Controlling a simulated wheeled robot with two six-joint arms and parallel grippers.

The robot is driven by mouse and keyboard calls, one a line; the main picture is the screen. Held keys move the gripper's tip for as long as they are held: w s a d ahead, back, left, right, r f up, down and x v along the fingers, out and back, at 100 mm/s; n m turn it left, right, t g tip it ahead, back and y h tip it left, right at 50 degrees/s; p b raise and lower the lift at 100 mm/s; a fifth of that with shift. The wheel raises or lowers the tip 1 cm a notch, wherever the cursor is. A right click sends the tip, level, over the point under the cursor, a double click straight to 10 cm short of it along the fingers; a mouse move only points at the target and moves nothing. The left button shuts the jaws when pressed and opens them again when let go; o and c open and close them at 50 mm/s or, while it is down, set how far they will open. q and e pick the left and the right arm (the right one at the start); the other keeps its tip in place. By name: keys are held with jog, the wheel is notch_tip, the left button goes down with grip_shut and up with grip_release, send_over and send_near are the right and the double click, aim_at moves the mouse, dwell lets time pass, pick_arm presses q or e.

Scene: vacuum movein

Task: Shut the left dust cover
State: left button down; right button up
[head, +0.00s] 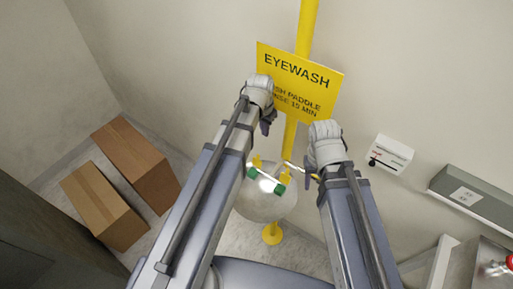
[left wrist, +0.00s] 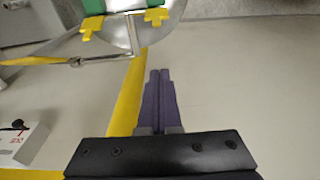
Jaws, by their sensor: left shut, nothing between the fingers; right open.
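The eyewash bowl (head: 265,207) sits on a yellow post below the sign. It has a left green nozzle (head: 252,172) and a right green nozzle (head: 280,188). The left dust cover (head: 257,160) and right dust cover (head: 286,174) are yellow pieces behind the nozzles, apparently swung open. In the left wrist view, yellow covers (left wrist: 157,16) and (left wrist: 91,27) show at the top, by the bowl rim. My left gripper (head: 267,127) is shut and empty, above and behind the left cover; its fingers (left wrist: 158,72) point toward the bowl. My right gripper (head: 314,177) is open, right of the bowl.
The yellow eyewash sign (head: 298,80) and post (head: 290,143) stand close behind my left gripper. A white wall box (head: 391,154) and a grey unit (head: 475,197) are at right. Cardboard boxes (head: 137,160) lie on the floor at left.

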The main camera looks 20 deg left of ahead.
aim_at(257, 160)
pick_arm(q)
notch_tip(257, 160, down, 10)
jog(key=w+b, duration=0.1)
jog(key=b, duration=0.9)
jog(key=s, duration=0.2)
jog(key=s+r+p, duration=0.1)
jog(key=shift+s+a, duration=0.2)
jog(key=shift+a, duration=0.15)
jog(key=shift+w, duration=0.1)
jog(key=shift+a, duration=0.1)
